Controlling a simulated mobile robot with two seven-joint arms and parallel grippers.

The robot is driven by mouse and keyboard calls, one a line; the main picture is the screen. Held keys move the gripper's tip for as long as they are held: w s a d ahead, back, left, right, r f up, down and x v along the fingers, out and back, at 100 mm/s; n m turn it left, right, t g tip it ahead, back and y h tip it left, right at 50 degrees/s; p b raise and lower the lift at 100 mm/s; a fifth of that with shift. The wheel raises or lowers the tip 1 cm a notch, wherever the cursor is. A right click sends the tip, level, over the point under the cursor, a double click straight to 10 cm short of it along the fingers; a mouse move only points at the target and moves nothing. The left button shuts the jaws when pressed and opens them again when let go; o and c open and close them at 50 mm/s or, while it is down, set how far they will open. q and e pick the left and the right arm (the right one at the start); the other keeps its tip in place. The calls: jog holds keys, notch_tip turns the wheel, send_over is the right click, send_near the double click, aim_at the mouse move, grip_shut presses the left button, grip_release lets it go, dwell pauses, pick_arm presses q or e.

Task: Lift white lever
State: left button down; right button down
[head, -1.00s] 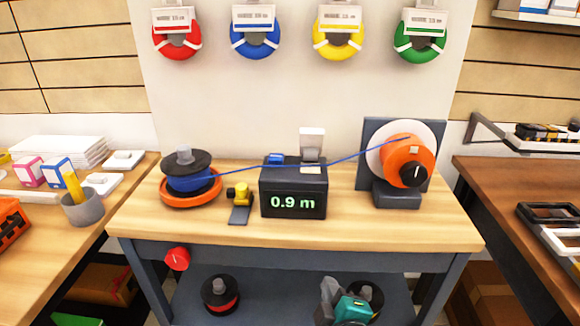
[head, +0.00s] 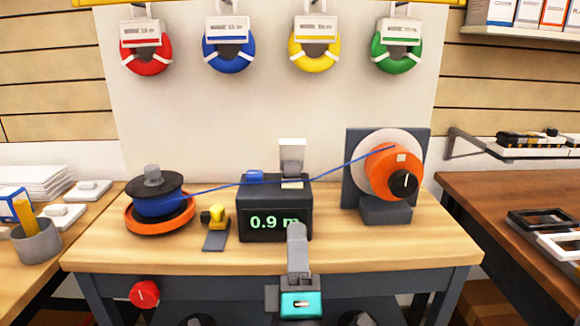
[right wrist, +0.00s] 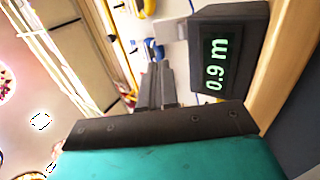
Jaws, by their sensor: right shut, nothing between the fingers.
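The white lever (head: 292,153) stands upright on top of the dark meter box (head: 262,222), whose green display reads 0.9 m. A blue cable runs across the top of the box at the lever's foot. My right gripper (head: 296,232) is shut and empty, in front of the box's right part and below the lever, covering the end of the display. In the right wrist view, the shut fingers (right wrist: 158,85) are beside the meter box (right wrist: 235,45); I cannot tell whether they touch it. My left gripper is not in view.
A blue cable spool (head: 155,205) stands on the left of the bench, with a small yellow device (head: 215,215) beside it. An orange winder (head: 385,175) with a black knob stands at right. Coloured coils hang on the wall. The bench front between box and winder is clear.

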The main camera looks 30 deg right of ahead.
jog(key=p, duration=0.4)
send_near(293, 149)
jog(key=x, duration=0.6)
jog(key=shift+w+d+r, duration=0.15)
jog(key=shift+w, duration=0.05)
jog(key=shift+w+d, duration=0.1)
jog(key=shift+w, duration=0.05)
